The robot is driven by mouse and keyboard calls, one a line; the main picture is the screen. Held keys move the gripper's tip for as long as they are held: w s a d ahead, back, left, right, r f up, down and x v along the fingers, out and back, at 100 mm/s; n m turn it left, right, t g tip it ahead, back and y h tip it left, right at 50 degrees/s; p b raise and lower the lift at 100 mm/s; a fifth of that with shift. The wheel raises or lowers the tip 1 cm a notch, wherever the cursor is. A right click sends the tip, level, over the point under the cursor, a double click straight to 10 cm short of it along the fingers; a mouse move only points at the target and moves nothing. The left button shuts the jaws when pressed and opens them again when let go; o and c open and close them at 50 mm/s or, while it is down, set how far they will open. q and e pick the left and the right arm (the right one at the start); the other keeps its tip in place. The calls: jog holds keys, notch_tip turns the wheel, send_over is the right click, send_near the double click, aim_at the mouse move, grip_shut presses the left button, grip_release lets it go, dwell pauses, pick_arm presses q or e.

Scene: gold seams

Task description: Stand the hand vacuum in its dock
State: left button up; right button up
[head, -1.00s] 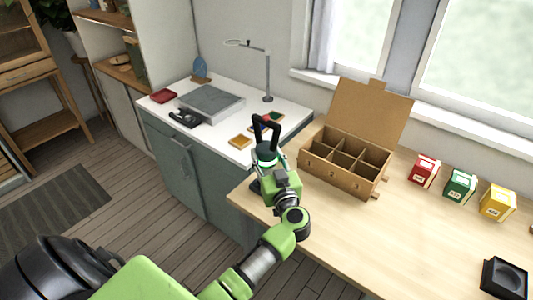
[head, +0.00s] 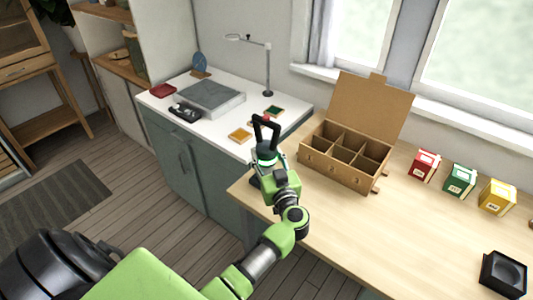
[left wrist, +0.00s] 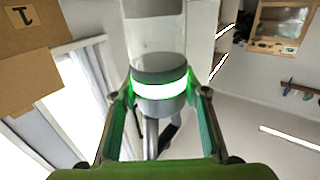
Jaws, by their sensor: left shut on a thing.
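The hand vacuum (head: 266,150) is upright above the left end of the wooden table, its black loop handle on top. My left gripper (head: 269,166) is shut around its body. The left wrist view shows the vacuum's grey body with a glowing green-white ring (left wrist: 160,90) between both fingers, and a clear cylinder beyond it. A black square block with a round recess (head: 503,274), seemingly the dock, sits at the table's right front, apart from the vacuum. My right gripper is out of view.
A cardboard box with compartments and raised lid (head: 343,162) stands right of the vacuum. Red (head: 426,165), green (head: 459,181) and yellow (head: 496,197) cartons stand along the back right. A white counter (head: 212,126) with a lamp (head: 268,70) is at left. The table's front middle is clear.

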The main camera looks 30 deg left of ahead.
pick_arm(q)
jog(key=shift+r, duration=0.1)
jog(key=o, duration=1.3)
jog(key=o, duration=0.4)
